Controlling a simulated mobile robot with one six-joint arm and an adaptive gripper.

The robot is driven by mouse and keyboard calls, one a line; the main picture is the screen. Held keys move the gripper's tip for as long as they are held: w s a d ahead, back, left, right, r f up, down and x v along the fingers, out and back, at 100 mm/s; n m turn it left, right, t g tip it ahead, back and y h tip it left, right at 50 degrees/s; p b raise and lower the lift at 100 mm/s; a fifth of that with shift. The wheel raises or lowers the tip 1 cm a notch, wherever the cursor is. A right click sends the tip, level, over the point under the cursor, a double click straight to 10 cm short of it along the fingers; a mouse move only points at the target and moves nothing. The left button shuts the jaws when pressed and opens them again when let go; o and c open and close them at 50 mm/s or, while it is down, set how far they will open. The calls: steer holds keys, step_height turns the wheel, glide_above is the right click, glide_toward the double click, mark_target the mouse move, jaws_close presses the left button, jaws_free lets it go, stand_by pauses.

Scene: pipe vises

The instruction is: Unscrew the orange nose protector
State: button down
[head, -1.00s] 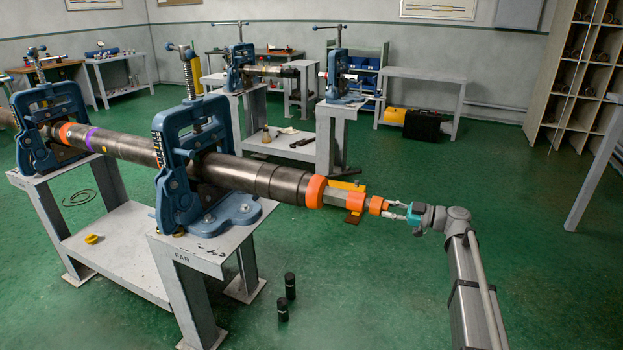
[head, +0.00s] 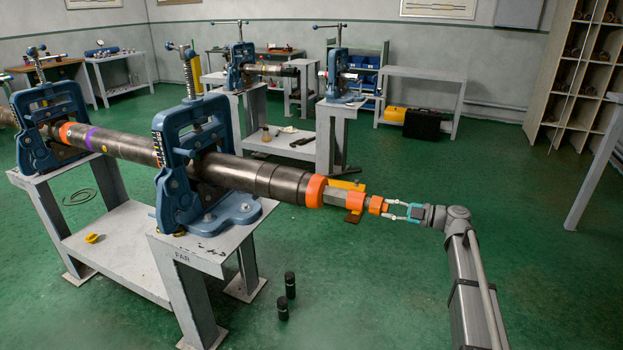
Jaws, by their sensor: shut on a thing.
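The long dark pipe (head: 265,180) lies in the blue vises and points to the right. Near its right end are a wide orange ring (head: 315,191), a grey section (head: 335,196) and a smaller orange band (head: 355,201). The orange nose protector (head: 376,205) is at the very tip, in line with the pipe. My gripper (head: 388,208) comes from the right, with its light fingers shut on the end of the nose protector. The exact finger contact is too small to see clearly.
The near blue vise (head: 180,185) stands on a grey stand (head: 190,255). A yellow piece (head: 346,185) shows behind the pipe tip. Two black cylinders (head: 282,311) stand on the green floor below. The floor right of the tip is largely clear.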

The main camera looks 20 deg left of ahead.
steer(key=shift+c, duration=2.4)
jaws_free()
steer(key=shift+s, duration=0.1)
steer(key=shift+d, duration=1.05)
steer(key=shift+m+y+b, duration=0.3)
steer(key=shift+m+b, duration=0.15)
steer(key=shift+m, duration=6.65)
